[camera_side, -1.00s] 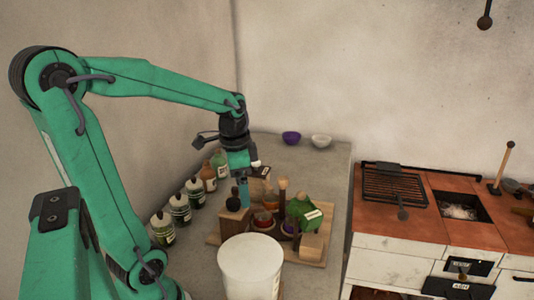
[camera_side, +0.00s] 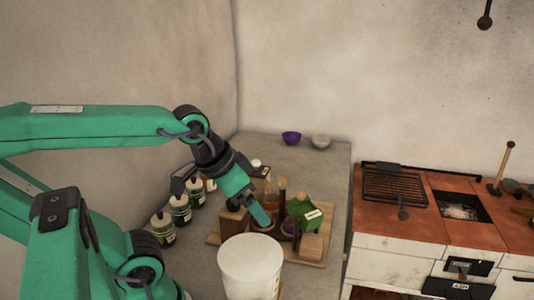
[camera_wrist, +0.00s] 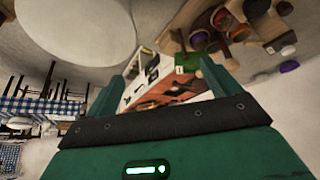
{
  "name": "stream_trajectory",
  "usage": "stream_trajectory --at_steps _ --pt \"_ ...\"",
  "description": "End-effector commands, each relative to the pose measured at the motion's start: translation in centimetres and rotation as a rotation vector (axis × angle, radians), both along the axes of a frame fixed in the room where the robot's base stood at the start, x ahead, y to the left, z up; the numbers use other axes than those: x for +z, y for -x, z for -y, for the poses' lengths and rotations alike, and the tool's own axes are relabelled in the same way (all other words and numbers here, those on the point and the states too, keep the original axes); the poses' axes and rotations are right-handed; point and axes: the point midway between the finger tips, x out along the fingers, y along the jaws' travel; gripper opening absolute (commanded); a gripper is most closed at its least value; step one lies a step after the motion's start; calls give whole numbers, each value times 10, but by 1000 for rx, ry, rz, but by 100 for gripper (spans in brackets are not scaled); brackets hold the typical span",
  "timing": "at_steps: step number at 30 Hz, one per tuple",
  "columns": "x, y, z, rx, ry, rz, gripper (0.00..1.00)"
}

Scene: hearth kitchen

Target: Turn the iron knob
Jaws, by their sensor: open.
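The stove (camera_side: 400,247) has a white front and a red-brown top at the right of the side view. I cannot tell for sure which is the iron knob. My gripper (camera_side: 262,217) is open and empty over the board, tilted down to the right, well left of the stove. In the wrist view the stove front (camera_wrist: 140,88) shows between my open fingers (camera_wrist: 160,82), far off.
A white bucket (camera_side: 250,262) stands in front of my gripper. A wooden board (camera_side: 312,263) holds blocks, small bowls and a green item (camera_side: 303,208). Several dark bottles (camera_side: 180,208) line the left. Purple (camera_side: 291,137) and white (camera_side: 321,141) bowls stand at the back.

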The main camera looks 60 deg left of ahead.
Motion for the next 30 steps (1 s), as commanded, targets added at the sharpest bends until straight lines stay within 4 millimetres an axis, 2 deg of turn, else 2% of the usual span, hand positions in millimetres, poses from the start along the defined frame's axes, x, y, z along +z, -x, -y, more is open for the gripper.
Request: stream_trajectory --at_steps 1,4,8,14,22,30 --pt "0 0 -1 5 1 -2 78" --pt "0 -2 -4 35 10 -11 59" --pt "0 -7 -12 132 41 -41 59" --pt "-1 -21 -40 424 130 -121 59" --pt "-10 -39 -95 947 270 -234 59" --pt "-26 -44 -154 1455 383 -322 59"
